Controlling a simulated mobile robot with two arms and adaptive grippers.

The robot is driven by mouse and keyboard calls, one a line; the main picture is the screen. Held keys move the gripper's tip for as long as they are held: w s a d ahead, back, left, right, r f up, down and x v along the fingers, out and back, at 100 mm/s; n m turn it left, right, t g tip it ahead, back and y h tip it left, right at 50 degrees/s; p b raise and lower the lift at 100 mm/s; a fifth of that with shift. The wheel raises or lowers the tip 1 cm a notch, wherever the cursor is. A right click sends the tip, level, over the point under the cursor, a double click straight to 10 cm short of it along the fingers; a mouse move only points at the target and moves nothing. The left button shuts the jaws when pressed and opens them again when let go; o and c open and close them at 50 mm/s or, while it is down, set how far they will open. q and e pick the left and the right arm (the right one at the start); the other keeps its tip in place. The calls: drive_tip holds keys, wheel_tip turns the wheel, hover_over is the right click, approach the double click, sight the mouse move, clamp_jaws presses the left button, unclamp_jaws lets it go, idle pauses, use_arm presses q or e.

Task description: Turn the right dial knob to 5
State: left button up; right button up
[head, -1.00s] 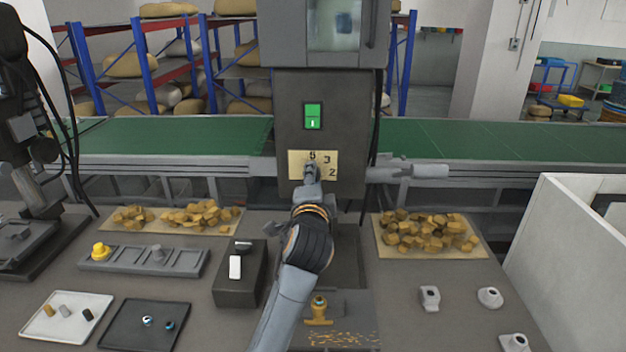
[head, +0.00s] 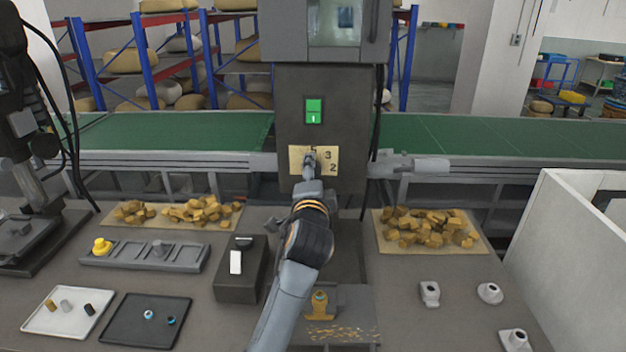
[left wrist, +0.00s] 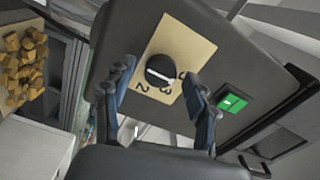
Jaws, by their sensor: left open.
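The dial knob (left wrist: 160,71) is round and black with a white pointer line. It sits on a tan number plate (left wrist: 183,36) on the dark machine front; the plate also shows in the head view (head: 328,160). In the head view my left gripper (head: 309,165) covers the knob. My right gripper is not in view.
A green switch (head: 314,111) is above the plate. A green conveyor (head: 480,138) runs behind the table. Trays of tan chunks (head: 425,230), a black box (head: 240,270) and a white-walled bin (head: 560,245) stand around. Small metal parts (head: 429,293) lie at right.

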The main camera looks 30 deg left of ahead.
use_arm(q)
drive_tip(key=v, duration=1.2)
drive_tip(key=shift+a, duration=0.1)
drive_tip(key=s+d+f+n+g+h, duration=0.2)
drive_tip(key=s+f+g+h, duration=0.15)
drive_tip(key=f, duration=0.65)
drive_tip(key=s+d+f+n+g+h, duration=0.15)
drive_tip(key=s+f, duration=0.25)
drive_tip(key=f, duration=0.6)
drive_tip(key=s+d+f+n+g+h, duration=0.2)
drive_tip(key=s+d+f+g, duration=0.1)
drive_tip(key=s+f, duration=0.4)
drive_tip(key=s+d+f+n+g+h, duration=0.25)
drive_tip(key=s+d+f+g, duration=0.2)
drive_tip(key=s, duration=0.55)
wheel_tip(320, 180, down, 27)
drive_tip(key=m+b, duration=0.1)
drive_tip(key=b, duration=0.3)
drive_tip(key=s+a+f+g+b, duration=0.1)
drive_tip(key=s+f, duration=0.7)
drive_tip(key=f, duration=0.3)
drive_tip(key=s+a+f+b, duration=0.2)
drive_tip(key=s+f, duration=0.7)
drive_tip(key=f, duration=0.3)
drive_tip(key=shift+s+a+g+b, duration=0.25)
drive_tip(key=shift+s+g+b, duration=0.05)
drive_tip(key=shift+s+g, duration=0.05)
